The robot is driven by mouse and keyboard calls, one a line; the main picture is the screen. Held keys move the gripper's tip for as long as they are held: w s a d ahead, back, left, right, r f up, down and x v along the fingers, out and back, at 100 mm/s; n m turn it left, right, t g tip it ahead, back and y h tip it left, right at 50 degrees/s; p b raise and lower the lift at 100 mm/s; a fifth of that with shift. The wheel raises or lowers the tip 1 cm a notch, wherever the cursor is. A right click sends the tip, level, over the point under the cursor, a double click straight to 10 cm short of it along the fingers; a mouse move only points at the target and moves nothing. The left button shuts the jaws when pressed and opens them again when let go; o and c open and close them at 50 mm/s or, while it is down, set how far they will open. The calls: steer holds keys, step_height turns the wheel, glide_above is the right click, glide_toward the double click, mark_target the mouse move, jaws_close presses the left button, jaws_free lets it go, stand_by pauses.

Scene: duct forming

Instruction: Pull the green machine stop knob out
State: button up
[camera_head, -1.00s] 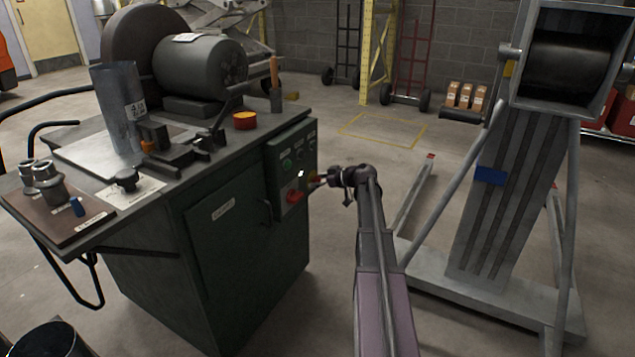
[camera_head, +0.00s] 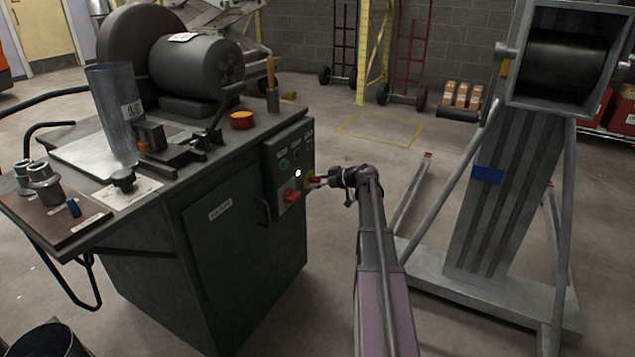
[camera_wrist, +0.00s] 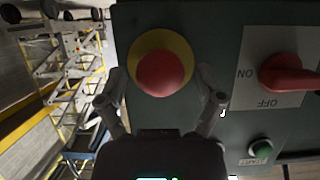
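The stop knob (camera_wrist: 163,73) is a round red mushroom head on a yellow ring, on the dark green control panel (camera_wrist: 230,25) of the green machine (camera_head: 240,235). In the wrist view my gripper (camera_wrist: 162,86) is open, with one finger on each side of the knob. A narrow gap seems to show at each side; I cannot tell whether either finger touches. In the head view my gripper (camera_head: 317,182) is at the panel's right side and largely covers the knob.
A red rotary switch (camera_wrist: 287,75) with ON and OFF marks and a green button (camera_wrist: 262,149) are on the same panel, right of the knob in the wrist view. A grey stand (camera_head: 500,230) is right of my arm. Open floor lies behind.

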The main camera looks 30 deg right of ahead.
steer(key=shift+w, duration=0.1)
stand_by(0.3)
steer(key=shift+w+a, duration=0.3)
steer(key=shift+w, duration=0.2)
steer(key=p+v, duration=0.6)
steer(key=v, duration=0.8)
steer(key=s+a+f+m+g+b, duration=0.1)
steer(key=s+a+f+g+b, duration=0.1)
steer(key=a+f, duration=0.4)
steer(key=s+a+f+m+g+h+b, duration=0.1)
steer(key=a+f+g+b, duration=0.3)
steer(key=a, duration=1.1)
steer(key=s+a+f+m+g+h+b, duration=0.1)
steer(key=s+a+f+g+b, duration=0.1)
steer(key=a+f, duration=0.6)
steer(key=shift+s+a+g+b, duration=0.4)
steer(key=shift+s+a+b, duration=0.2)
steer(key=shift+s+a, duration=0.45)
steer(key=shift+w+a, duration=0.15)
steer(key=s+a+r+m+g+h+p, duration=0.3)
steer(key=s+a+r+h+p, duration=0.2)
steer(key=s+a+r+p, duration=0.75)
step_height(320, 180, up, 38)
steer(key=w+d+p, duration=0.2)
steer(key=p, duration=3.8)
steer(key=shift+d, duration=0.35)
